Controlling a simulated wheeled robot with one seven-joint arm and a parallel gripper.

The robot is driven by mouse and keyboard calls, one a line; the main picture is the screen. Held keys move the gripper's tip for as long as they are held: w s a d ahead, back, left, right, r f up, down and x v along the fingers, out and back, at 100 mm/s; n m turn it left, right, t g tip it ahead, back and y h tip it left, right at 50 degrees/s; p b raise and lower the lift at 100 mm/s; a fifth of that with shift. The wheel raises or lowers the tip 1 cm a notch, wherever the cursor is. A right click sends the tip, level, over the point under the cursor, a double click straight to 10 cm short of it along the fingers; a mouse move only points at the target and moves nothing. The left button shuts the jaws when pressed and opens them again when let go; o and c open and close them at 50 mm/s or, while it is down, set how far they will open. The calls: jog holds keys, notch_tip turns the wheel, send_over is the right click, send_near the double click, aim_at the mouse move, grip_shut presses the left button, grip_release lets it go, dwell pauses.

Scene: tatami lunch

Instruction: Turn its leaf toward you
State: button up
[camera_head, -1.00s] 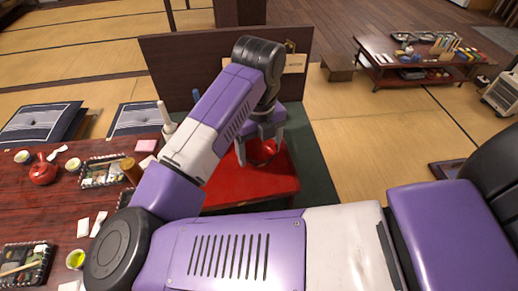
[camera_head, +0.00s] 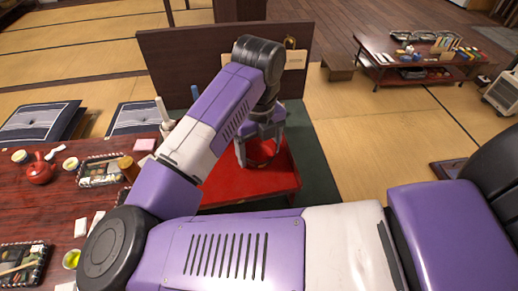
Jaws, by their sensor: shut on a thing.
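My gripper (camera_head: 262,157) points down over the red-topped stand (camera_head: 225,190), with one pale finger at each side. It is shut on a small rounded thing (camera_head: 262,159), which shows dark with a reddish tint between the fingers. My wrist and fingers hide much of this thing. No leaf can be made out on it, and I cannot tell whether it touches the red top.
A dark upright panel (camera_head: 170,57) stands just behind the red stand, with a tan label on it. A dark red table (camera_head: 105,205) with trays, a red teapot (camera_head: 40,172) and cups is at left. A low table (camera_head: 390,72) with goods stands at far right.

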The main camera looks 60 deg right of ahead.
jog(key=shift+f, duration=0.2)
jog(key=o, duration=1.6)
jog(key=shift+r, duration=0.2)
jog(key=shift+r+p, duration=1.2)
jog(key=shift+r, duration=1.15)
